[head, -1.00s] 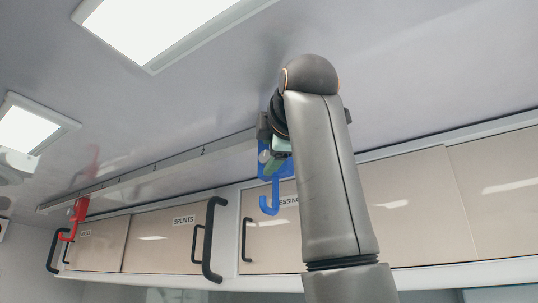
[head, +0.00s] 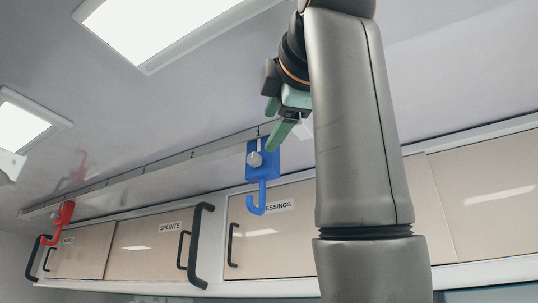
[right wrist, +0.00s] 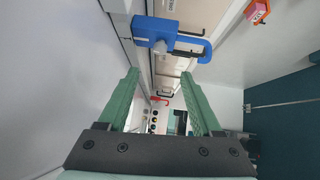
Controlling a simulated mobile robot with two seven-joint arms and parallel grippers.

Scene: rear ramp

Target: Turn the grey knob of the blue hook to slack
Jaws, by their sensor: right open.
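The blue hook (head: 262,190) hangs from the ceiling rail, its plate up and its curved end down, in front of the cabinets. The two fingers also show in the right wrist view (right wrist: 160,77). My left gripper is not in view.
A red hook (head: 64,214) hangs farther along the rail (head: 150,172) at the left. Beige cabinets (head: 145,245) with black handles (head: 197,245) line the wall below. The ceiling is close above the gripper.

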